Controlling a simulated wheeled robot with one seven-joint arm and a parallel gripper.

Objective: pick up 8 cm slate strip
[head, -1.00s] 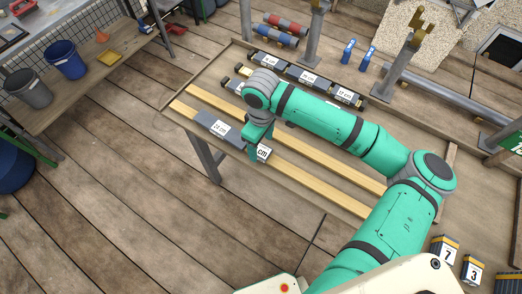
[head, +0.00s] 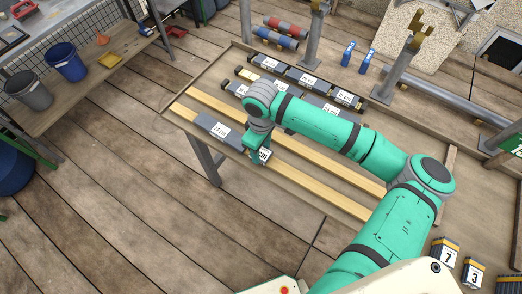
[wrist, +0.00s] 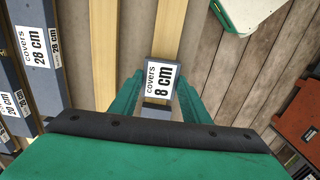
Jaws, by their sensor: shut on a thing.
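The 8 cm slate strip (wrist: 150,97) is a short grey piece with a white label reading "covers 8 cm". In the wrist view it sits between the two green fingers of my gripper (wrist: 157,99), which is shut on it. In the head view my gripper (head: 257,150) is over the near wooden batten, and only the strip's label (head: 264,156) shows beside the fingers. The rest of the strip is hidden there. I cannot tell whether the strip still touches the batten.
A longer grey strip (head: 200,121) lies on the near batten (head: 310,184), just left of my gripper. Several labelled strips stand in rows farther back, one marked 28 cm (wrist: 37,70). Two blue items (head: 348,52) and metal posts stand behind. The near batten's right part is clear.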

